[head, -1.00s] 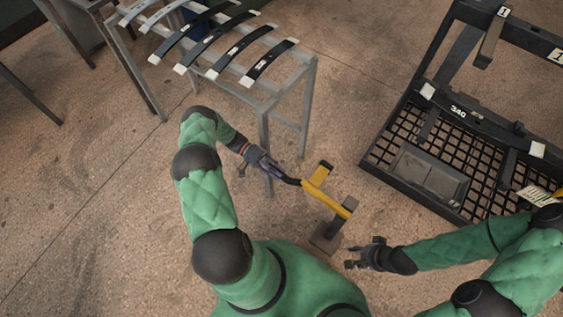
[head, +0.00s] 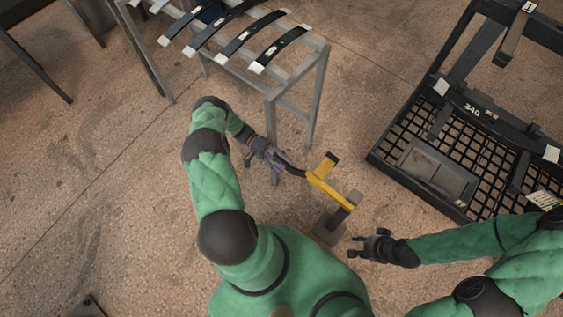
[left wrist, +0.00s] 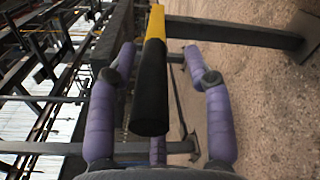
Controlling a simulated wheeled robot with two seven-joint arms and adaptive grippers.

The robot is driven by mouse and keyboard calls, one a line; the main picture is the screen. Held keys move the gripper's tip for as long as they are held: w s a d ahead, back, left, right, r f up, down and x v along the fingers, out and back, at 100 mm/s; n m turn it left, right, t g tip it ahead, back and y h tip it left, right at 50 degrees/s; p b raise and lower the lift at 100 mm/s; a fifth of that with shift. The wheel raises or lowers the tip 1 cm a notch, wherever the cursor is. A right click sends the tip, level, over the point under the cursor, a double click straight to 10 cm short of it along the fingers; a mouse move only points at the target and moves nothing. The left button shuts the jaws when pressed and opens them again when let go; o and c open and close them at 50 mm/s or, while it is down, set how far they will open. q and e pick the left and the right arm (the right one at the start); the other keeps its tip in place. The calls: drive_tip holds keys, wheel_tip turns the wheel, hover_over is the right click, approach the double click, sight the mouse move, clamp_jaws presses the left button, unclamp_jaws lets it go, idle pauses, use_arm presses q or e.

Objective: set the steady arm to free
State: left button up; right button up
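The steady arm (head: 330,191) is a yellow bar with a black handle on a short grey post (head: 330,229) on the floor. A yellow piece with a dark end sticks up from it. My left gripper (head: 291,169) is at the black handle end. In the left wrist view the handle (left wrist: 151,90) lies between the spread purple fingers of my left gripper (left wrist: 160,75), with gaps on both sides. My right gripper (head: 360,246) is open and empty, to the right of the post.
A grey metal rack (head: 321,85) with several dark leaf springs (head: 281,48) stands behind my left arm. A black frame with a mesh deck (head: 389,159), marked 340, stands at the right. Bare floor lies between them.

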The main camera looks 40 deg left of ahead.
use_arm(q)
drive_tip(key=shift+r, duration=0.1)
drive_tip(key=a, duration=1.2)
drive_tip(key=shift+w+r, duration=0.2)
drive_tip(key=shift+r, duration=0.2)
